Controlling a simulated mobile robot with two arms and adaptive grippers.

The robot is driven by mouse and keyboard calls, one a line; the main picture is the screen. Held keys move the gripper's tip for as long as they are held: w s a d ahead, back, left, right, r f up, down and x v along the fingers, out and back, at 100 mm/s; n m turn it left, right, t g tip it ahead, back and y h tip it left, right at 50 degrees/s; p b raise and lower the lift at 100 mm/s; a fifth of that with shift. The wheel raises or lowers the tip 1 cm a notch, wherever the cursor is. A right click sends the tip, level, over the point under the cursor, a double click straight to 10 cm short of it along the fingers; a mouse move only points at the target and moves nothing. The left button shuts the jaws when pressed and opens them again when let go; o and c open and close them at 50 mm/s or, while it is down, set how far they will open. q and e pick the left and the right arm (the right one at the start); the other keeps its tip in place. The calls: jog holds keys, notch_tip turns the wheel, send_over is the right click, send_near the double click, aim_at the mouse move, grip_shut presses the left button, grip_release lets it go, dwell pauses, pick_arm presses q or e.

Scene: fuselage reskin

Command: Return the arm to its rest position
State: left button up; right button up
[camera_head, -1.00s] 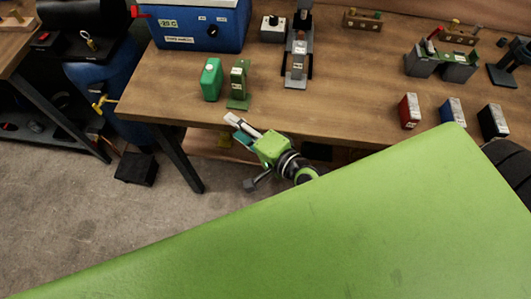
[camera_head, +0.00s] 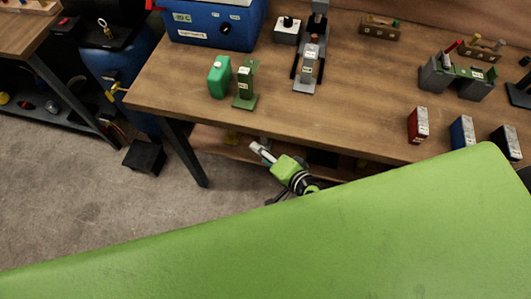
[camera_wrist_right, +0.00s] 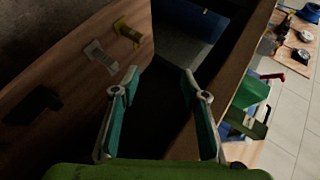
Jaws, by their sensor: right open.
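My right gripper (camera_head: 260,152) is in the head view, beside the front edge of the wooden workbench (camera_head: 330,125) and apparently lower than its top. Its arm runs down to the right, and the rest of the arm is hidden. In the right wrist view the right gripper (camera_wrist_right: 160,76) has its two teal-lined fingers spread wide with nothing between them. My left gripper is not in view.
A green canister (camera_head: 219,80) and a green stand (camera_head: 245,88) are on the bench near that edge. A blue box (camera_head: 215,22) stands behind them. A bench leg (camera_head: 183,152) and a black box (camera_head: 144,157) are to the left. Open floor (camera_head: 70,200) lies front left.

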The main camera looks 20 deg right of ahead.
jog(key=shift+f, duration=0.1)
dwell(0.4)
jog(key=s+d+f+n+g+h, duration=0.1)
jog(key=s+d+f+n+g, duration=0.1)
jog(key=s+f, duration=0.45)
jog(key=s+d+f+n+g, duration=0.1)
jog(key=s+f+n+g, duration=0.15)
jog(key=f, duration=0.75)
jog(key=s+d+f+n+g+h, duration=0.1)
jog(key=s+d+f+n, duration=0.1)
jog(key=s+f, duration=0.5)
jog(key=s+d+f+n+g+h, duration=0.1)
jog(key=s+d+f+n+g, duration=0.1)
jog(key=s+f, duration=0.4)
jog(key=s+d+f+n+g+h, duration=0.1)
jog(key=s+d+f+n, duration=0.3)
jog(key=s, duration=1)
notch_tip(320, 180, down, 2)
jog(key=shift+d+f+g, duration=0.25)
jog(key=shift+d+g, duration=0.6)
jog(key=shift+d, duration=0.15)
